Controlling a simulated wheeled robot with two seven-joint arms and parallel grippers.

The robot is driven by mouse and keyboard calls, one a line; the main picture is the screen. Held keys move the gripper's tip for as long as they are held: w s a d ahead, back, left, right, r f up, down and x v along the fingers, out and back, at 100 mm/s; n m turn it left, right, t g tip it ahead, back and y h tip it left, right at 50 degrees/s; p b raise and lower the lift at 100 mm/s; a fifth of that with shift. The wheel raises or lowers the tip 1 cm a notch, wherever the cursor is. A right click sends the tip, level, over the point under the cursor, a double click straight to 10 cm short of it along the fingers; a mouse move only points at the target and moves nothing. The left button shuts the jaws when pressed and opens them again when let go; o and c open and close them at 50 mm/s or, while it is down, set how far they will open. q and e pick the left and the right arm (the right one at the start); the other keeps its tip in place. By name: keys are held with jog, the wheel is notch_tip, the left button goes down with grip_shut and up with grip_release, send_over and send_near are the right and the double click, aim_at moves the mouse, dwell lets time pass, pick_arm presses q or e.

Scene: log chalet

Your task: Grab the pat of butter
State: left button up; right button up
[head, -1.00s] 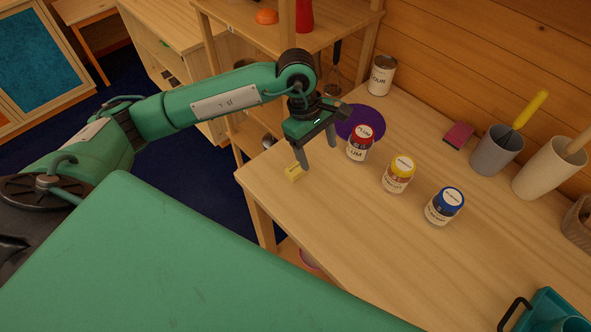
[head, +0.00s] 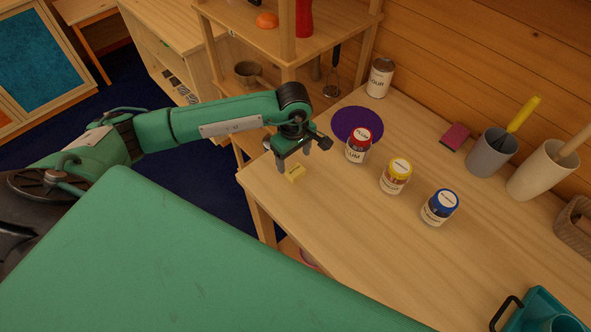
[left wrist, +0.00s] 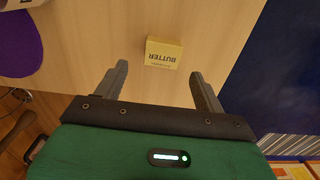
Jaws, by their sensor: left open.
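The pat of butter (head: 295,173) is a small pale yellow block near the table's left edge. In the left wrist view the butter (left wrist: 163,53) shows its "BUTTER" label and lies ahead of the fingertips, in line with the gap between them. My left gripper (head: 294,160) is open and empty, pointing down close behind the butter in the head view. The same gripper (left wrist: 159,72) shows both fingers spread apart in the left wrist view. I cannot see my right gripper.
Jars with red (head: 359,145), yellow (head: 396,175) and blue (head: 440,206) lids stand to the right. A purple round mat (head: 345,118) lies behind the red-lidded jar. A flour can (head: 380,78) stands at the back. The wooden table (head: 350,235) is bare in front of the jars.

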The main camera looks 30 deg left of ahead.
aim_at(294, 168)
pick_arm(q)
jog(key=f+p, duration=0.2)
jog(key=f, duration=0.2)
jog(key=shift+s, duration=0.2)
jog(key=shift+w+f, duration=0.1)
jog(key=shift+f, duration=0.2)
jog(key=c, duration=1.1)
jog(key=shift+o, duration=0.2)
